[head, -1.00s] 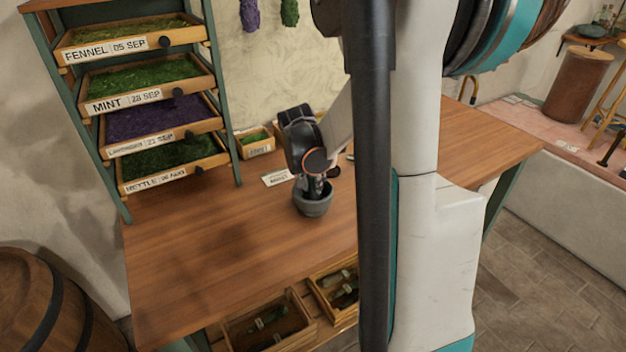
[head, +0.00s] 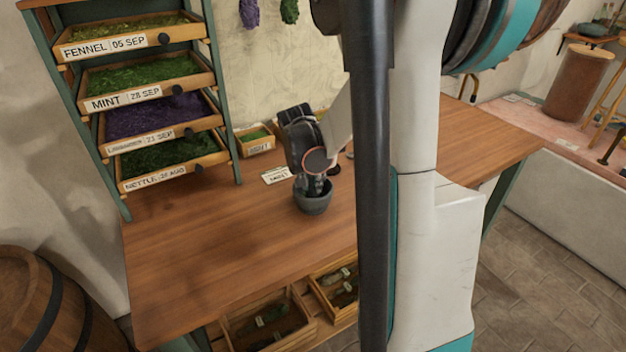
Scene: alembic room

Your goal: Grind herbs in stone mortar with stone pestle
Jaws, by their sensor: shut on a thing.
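The grey stone mortar (head: 313,204) stands upright on the wooden table (head: 220,250). My gripper (head: 312,183) is directly above it, pointing down, with its fingertips at the mortar's mouth. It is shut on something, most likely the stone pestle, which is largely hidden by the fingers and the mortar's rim. The inside of the mortar and any herbs in it cannot be seen from here.
A rack of labelled herb trays (head: 150,105) stands at the table's left. Behind the mortar are a small wooden box (head: 256,141) with green herb and a white label card (head: 277,175). The table's left front is clear.

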